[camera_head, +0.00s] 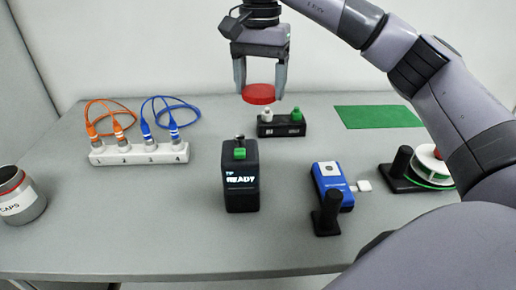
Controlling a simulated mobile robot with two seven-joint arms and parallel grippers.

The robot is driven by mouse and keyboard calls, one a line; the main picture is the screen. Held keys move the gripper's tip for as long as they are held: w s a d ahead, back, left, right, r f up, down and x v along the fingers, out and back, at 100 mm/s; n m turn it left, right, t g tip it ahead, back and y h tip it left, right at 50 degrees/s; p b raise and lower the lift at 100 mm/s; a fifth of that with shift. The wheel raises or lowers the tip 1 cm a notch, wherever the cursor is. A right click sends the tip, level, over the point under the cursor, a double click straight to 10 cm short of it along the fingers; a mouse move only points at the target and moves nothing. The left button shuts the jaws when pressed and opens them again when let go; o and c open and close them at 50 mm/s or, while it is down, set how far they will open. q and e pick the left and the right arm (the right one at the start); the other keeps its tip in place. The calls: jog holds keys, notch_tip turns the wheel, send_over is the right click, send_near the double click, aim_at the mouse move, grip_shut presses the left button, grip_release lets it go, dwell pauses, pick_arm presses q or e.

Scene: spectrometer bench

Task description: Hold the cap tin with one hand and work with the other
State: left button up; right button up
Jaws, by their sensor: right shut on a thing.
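The cap tin (22,203), a grey can with a white label reading CAPS and a red band near its top, stands at the left edge of the table; its left side is cut off by the picture edge. My right gripper (259,92) points down at the back middle, shut on a flat red disc (258,94) that looks like a lid. The disc is held above the table, well to the right of the tin. My left gripper is out of view.
A white numbered block (140,154) carries orange and blue cables. A black READY device (241,185) stands mid-table, a small black holder (282,126) behind it. A blue device (332,183), black post (328,215), spool (428,165) and green mat (377,117) are right. The front left is clear.

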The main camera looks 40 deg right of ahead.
notch_tip(320, 180, down, 14)
jog(key=shift+f, duration=0.2)
jog(key=shift+f, duration=0.1)
jog(key=o, duration=1.2)
jog(key=shift+c, duration=0.2)
notch_tip(320, 180, up, 12)
jog(key=shift+r, duration=0.1)
